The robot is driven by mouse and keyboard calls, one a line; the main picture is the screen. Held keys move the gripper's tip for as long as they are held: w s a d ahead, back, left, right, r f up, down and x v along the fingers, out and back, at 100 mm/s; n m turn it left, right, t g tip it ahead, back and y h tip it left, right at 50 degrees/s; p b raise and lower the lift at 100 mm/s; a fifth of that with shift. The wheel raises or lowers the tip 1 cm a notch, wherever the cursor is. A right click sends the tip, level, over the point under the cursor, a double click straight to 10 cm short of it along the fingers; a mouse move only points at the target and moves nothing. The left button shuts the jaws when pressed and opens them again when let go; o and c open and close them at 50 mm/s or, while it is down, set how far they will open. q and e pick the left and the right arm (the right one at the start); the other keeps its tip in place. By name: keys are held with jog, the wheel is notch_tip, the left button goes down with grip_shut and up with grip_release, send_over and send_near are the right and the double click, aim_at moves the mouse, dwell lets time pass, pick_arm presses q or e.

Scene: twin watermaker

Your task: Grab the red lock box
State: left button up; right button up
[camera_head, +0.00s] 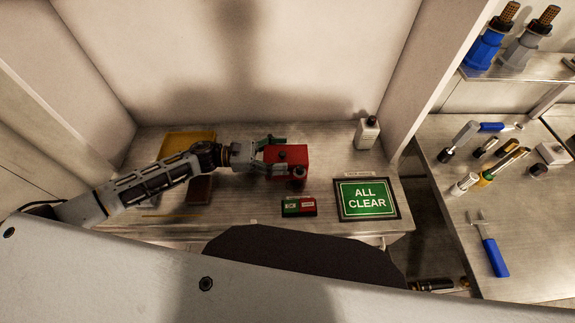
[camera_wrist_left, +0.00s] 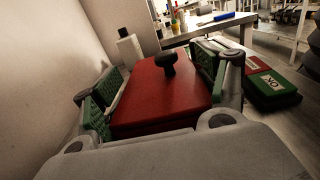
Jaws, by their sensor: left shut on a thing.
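The red lock box (camera_head: 293,154) is a small red block with a dark knob on it, on the metal bench in the head view. My left gripper (camera_head: 272,156) reaches in from the left and is shut on the box. In the left wrist view the red lock box (camera_wrist_left: 165,97) fills the space between the green-padded fingers of my left gripper (camera_wrist_left: 155,92), one on each side. I cannot tell whether the box is lifted off the bench. My right gripper is not in view.
A green and red block (camera_head: 299,206) and an "ALL CLEAR" sign (camera_head: 367,199) lie in front of the box. A white bottle (camera_head: 367,133) stands at the back right. A yellow item (camera_head: 188,142) lies behind my left arm. A tool bench (camera_head: 520,220) is at right.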

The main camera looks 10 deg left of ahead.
pick_arm(q)
jog(key=shift+c, duration=0.7)
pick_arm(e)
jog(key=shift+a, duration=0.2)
pick_arm(q)
jog(key=shift+r, duration=0.2)
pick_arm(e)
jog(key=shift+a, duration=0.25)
pick_arm(q)
jog(key=shift+r, duration=0.85)
notch_tip(320, 180, up, 7)
jog(key=shift+r+b, duration=0.15)
jog(key=shift+b, duration=0.35)
jog(key=shift+r, duration=0.3)
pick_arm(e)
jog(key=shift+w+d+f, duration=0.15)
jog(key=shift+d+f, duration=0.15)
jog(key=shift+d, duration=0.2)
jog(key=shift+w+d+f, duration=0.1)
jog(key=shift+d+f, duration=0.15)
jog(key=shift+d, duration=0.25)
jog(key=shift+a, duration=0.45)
